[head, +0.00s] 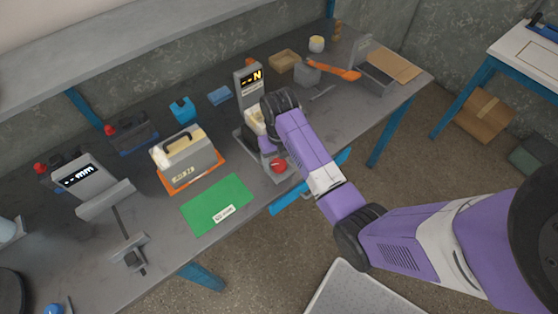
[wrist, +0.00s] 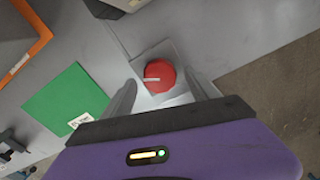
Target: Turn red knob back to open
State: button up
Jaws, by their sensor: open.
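The red knob (head: 279,165) sits near the front edge of the workbench, at the base of a grey device with a lit display. In the wrist view the round red knob (wrist: 160,76) carries a pale pointer line running roughly sideways, and sits on a light square plate (wrist: 150,52). My gripper (wrist: 160,92) is open, with one finger to the left of the knob and one to the right. Whether either finger touches the knob cannot be told. In the head view my wrist partly covers the device, and the fingers are hard to make out.
The display device (head: 249,84) stands behind my wrist. Left of it are a battery-like box (head: 186,155) on an orange tray (head: 194,181) and a green mat (head: 215,204). An orange-handled tool (head: 340,72) and a grey bin (head: 375,79) lie to the right. Floor is open in front.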

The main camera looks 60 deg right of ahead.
aim_at(279, 164)
notch_tip(279, 164, up, 8)
jog(key=shift+f, duration=0.25)
jog(key=shift+f, duration=0.1)
